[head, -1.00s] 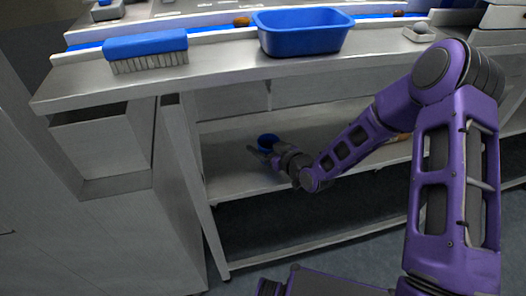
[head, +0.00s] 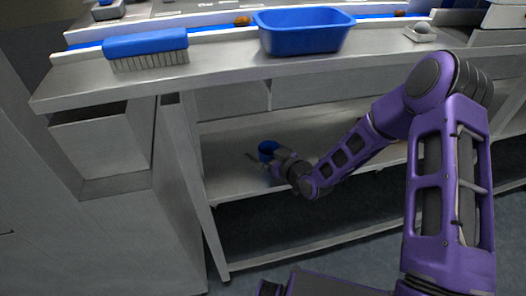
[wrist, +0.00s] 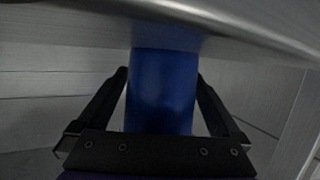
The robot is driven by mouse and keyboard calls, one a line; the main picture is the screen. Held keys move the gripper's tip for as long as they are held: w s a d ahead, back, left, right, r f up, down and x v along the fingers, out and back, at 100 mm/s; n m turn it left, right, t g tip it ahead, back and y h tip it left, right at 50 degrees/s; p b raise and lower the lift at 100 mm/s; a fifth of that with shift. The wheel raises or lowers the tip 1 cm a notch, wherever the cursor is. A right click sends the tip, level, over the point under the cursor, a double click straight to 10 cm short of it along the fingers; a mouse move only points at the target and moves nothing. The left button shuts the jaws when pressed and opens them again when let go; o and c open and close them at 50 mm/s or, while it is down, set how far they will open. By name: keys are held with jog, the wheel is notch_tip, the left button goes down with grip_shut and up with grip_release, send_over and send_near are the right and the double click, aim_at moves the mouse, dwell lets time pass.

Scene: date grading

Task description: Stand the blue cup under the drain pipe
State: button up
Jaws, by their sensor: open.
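The blue cup (head: 268,147) is upright at the lower shelf (head: 228,178) under the bench, below the drain pipe (head: 268,94). The thin pipe hangs from the bench's underside; whether the cup is exactly in line with it is hard to tell. In the wrist view the cup (wrist: 162,95) fills the space between the two black fingers. My gripper (head: 266,156) is open around the cup, with one finger on each side. Gaps show beside the cup near the finger bases. Part of the cup is hidden by my gripper in the head view.
The bench top (head: 210,78) overhangs the shelf, leaving limited height. A blue tub (head: 303,40) and a blue brush (head: 146,50) stand on it. A grey bin (head: 102,145) and a bench leg (head: 186,165) are at the left. The shelf left of the cup is clear.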

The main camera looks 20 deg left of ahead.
jog(key=v, duration=1.2)
jog(key=shift+r, duration=0.2)
